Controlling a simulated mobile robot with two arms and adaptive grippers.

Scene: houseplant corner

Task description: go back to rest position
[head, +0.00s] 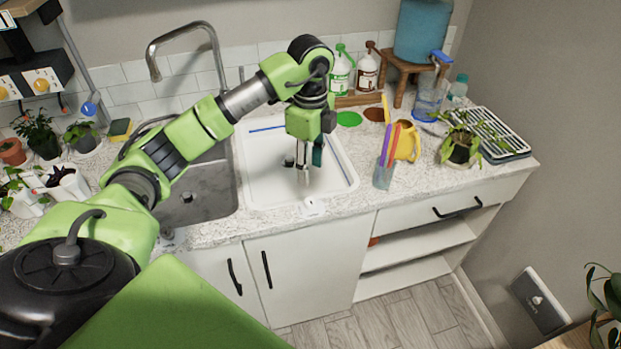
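My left arm reaches in from the left across the metal sink. My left gripper (303,172) points down over the white basin (335,185) beside the sink. Its fingers show as one narrow shape, so I cannot tell whether they are open or shut. I see no object clearly held in it. My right gripper is not in view.
A clear cup (384,175) with colourful sticks, a yellow watering can (407,142) and a potted plant (461,148) stand to the right. Bottles (341,72) stand behind. More plants (38,133) are at left.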

